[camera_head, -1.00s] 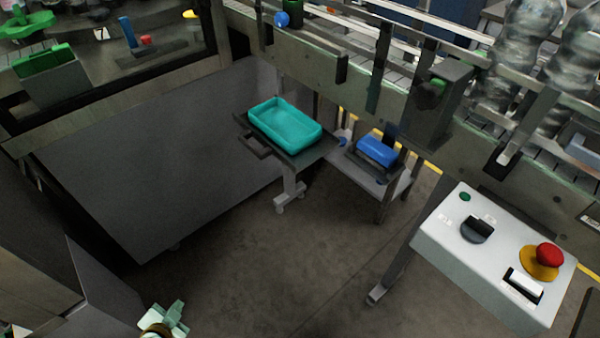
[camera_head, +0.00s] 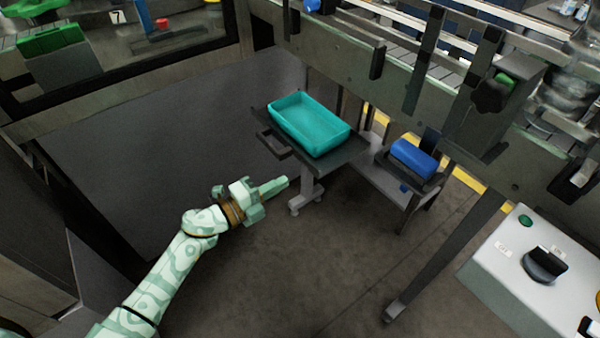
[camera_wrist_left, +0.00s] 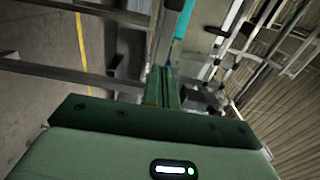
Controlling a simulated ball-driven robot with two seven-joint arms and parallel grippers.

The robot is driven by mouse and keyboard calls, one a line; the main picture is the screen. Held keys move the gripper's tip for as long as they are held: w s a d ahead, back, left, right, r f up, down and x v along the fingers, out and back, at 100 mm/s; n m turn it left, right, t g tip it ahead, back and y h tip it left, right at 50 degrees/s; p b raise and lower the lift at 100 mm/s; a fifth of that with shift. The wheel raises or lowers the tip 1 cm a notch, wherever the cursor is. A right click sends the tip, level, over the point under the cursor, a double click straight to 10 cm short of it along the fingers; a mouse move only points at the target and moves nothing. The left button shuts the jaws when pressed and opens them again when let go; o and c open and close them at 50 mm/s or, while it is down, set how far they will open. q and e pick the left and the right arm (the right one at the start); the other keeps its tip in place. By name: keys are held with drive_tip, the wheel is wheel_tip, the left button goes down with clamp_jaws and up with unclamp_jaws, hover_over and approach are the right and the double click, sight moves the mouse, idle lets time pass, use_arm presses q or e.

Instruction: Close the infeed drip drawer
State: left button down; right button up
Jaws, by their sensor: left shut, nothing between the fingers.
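A teal tray (camera_head: 309,124) sits in a dark drawer (camera_head: 345,153) that sticks out below the conveyor frame in the head view. The drawer's dark handle (camera_head: 272,145) is on its left side. My left gripper (camera_head: 283,183) is shut and empty, with its fingers pointing right. In the head view it appears below the handle and drawer, apart from both. In the left wrist view, the shut fingers (camera_wrist_left: 163,88) point up the picture toward a teal piece (camera_wrist_left: 184,18), likely the tray's edge. My right gripper is not in view.
A blue item (camera_head: 413,157) rests on a small shelf right of the drawer. The conveyor frame (camera_head: 345,62) runs above. A grey control box (camera_head: 525,262) stands at the lower right. Open floor (camera_head: 290,275) lies below the drawer.

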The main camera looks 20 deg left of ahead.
sight(310, 167)
use_arm(q)
drive_tip(key=b+x, duration=0.1)
drive_tip(key=x, duration=0.5)
drive_tip(key=shift+w+d, duration=0.15)
drive_tip(key=shift+w, duration=0.05)
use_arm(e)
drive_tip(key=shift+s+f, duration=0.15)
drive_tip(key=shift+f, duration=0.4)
